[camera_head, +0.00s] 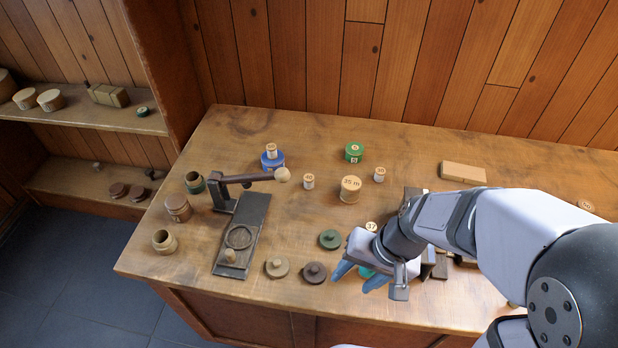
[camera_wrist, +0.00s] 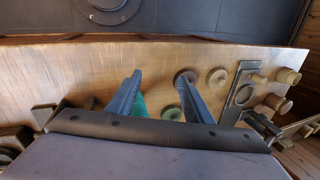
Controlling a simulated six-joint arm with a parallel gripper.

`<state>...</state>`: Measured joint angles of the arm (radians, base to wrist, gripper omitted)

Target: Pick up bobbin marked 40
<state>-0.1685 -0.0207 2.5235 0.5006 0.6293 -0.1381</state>
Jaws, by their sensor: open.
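A small pale bobbin (camera_head: 308,182) stands upright left of the middle of the table in the head view; the number on its top is tiny and looks like 40. A similar small bobbin (camera_head: 379,175) stands to the right, and another (camera_head: 271,151) sits on a blue tin (camera_head: 272,165). A disc marked 37 (camera_head: 371,227) is close behind my gripper. My gripper (camera_head: 357,277) is open and empty near the table's front, to the right of and in front of the pale bobbin. Its two blue fingers also show in the wrist view (camera_wrist: 160,75), where I cannot make out the bobbin.
A larger spool marked 35 m (camera_head: 349,189) and a green tin (camera_head: 354,152) stand beside the bobbins. A dark stand with an arm (camera_head: 221,192) is to the left. Knobbed lids (camera_head: 330,239) (camera_head: 277,267) (camera_head: 314,272) lie near the gripper. A wooden block (camera_head: 463,173) lies at the back right.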

